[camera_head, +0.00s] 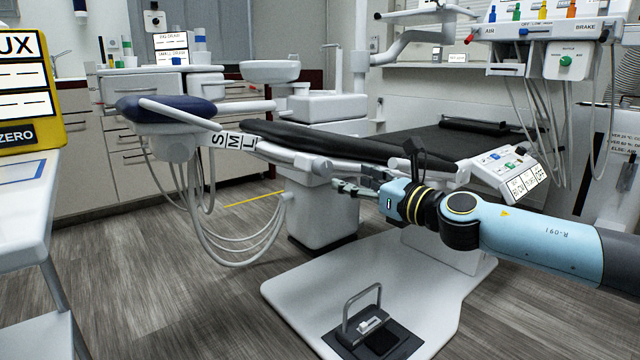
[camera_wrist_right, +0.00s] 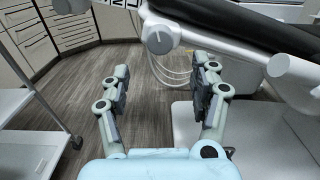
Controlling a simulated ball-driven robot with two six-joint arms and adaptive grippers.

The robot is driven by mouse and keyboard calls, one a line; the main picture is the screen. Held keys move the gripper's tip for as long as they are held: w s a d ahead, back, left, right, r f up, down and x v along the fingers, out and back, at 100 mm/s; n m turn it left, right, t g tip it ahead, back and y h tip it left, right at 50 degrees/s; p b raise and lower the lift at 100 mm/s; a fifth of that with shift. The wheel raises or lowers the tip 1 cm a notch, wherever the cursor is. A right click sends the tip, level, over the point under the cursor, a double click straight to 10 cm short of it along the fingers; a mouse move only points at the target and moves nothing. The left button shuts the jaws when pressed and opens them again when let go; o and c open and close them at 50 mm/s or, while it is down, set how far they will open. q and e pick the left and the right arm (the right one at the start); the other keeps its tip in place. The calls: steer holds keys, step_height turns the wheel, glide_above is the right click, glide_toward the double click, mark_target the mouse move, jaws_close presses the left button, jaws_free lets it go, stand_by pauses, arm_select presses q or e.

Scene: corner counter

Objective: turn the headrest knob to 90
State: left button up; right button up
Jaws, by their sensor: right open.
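The dental chair's headrest (camera_head: 165,108) is a dark blue pad at the far left end of the chair, beside a white rail marked S, M, L (camera_head: 233,142). In the right wrist view a round grey-white knob (camera_wrist_right: 159,41) with a short upright mark on its face sits under the chair's edge. I take it for the headrest knob; its scale is not readable. My right gripper (camera_head: 345,185) is open and empty beside the chair. In the wrist view its fingers (camera_wrist_right: 162,72) are spread, with the knob beyond and slightly above the gap, apparently untouched. My left gripper is not in view.
The black chair seat (camera_head: 345,148) and white side rail (camera_wrist_right: 225,52) lie close to my right gripper. Hoses (camera_head: 235,235) hang below the headrest. A white cart (camera_wrist_right: 30,140) stands at left. A foot pedal (camera_head: 370,330) stands on the white base plate (camera_head: 300,290). A control panel (camera_head: 505,170) is at right.

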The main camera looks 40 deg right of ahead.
mark_target(327, 170)
steer(key=w, duration=0.1)
steer(key=w+p, duration=0.1)
steer(key=w, duration=0.1)
steer(key=w+r+p, duration=0.1)
steer(key=shift+w+a, duration=0.2)
steer(key=shift+w, duration=0.2)
steer(key=w, duration=0.2)
steer(key=w+f, duration=0.1)
steer(key=w, duration=0.1)
steer(key=shift+a, duration=0.15)
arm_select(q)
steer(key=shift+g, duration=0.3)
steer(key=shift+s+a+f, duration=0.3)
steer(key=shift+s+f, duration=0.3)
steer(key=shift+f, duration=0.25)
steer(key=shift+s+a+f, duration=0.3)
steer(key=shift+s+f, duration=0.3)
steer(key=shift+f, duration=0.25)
arm_select(e)
steer(key=shift+w, duration=0.65)
